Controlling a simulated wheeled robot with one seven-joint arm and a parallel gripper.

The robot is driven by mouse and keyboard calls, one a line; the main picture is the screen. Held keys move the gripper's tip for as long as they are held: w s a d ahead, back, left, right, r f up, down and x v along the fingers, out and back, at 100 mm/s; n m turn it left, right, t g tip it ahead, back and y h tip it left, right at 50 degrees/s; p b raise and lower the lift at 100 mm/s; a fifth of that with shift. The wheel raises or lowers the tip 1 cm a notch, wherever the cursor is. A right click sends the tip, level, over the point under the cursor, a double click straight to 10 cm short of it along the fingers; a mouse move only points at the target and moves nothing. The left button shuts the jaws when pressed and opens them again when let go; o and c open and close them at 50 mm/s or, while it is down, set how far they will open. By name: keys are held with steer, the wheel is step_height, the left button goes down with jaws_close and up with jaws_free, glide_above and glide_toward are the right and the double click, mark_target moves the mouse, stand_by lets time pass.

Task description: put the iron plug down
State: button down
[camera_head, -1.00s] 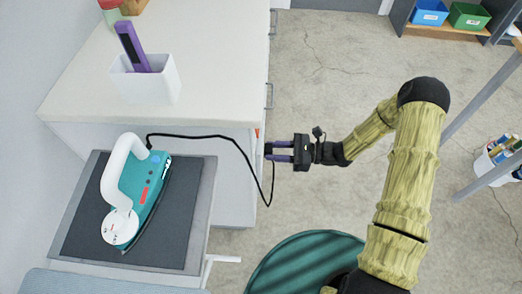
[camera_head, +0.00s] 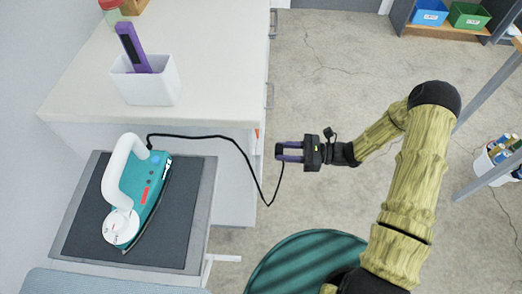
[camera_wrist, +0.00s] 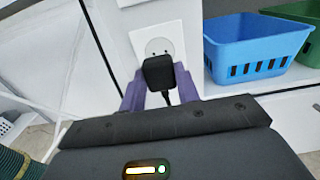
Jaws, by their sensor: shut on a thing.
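My gripper (camera_head: 281,151) is shut on the black iron plug (camera_wrist: 158,72), which sits between its purple fingers in the wrist view. In the head view the gripper is in the air just right of the white cabinet. The black cord runs from the gripper, dips, then rises left to the iron. The teal iron (camera_head: 150,190) with a white handle rests on a dark grey pad (camera_head: 185,225) at the left. In the wrist view a white wall socket (camera_wrist: 157,46) shows behind the plug, partly covered by it.
A white counter (camera_head: 215,60) carries a white holder (camera_head: 150,88) with a purple item. A dark green round surface (camera_head: 300,262) lies below the gripper. A blue bin (camera_wrist: 255,45) and green bin (camera_wrist: 300,12) show in the wrist view.

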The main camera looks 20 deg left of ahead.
steer(key=shift+d, duration=0.15)
steer(key=w+d+m+t+h, duration=0.1)
steer(key=d+m+t, duration=0.4)
steer(key=d, duration=0.5)
steer(key=w+d+r+m+t+h, duration=0.1)
steer(key=w+d+m+t, duration=0.3)
steer(key=d+t, duration=0.6)
steer(key=shift+d+m+h, duration=0.4)
steer(key=shift+d+m, duration=0.1)
steer(key=shift+d, duration=0.3)
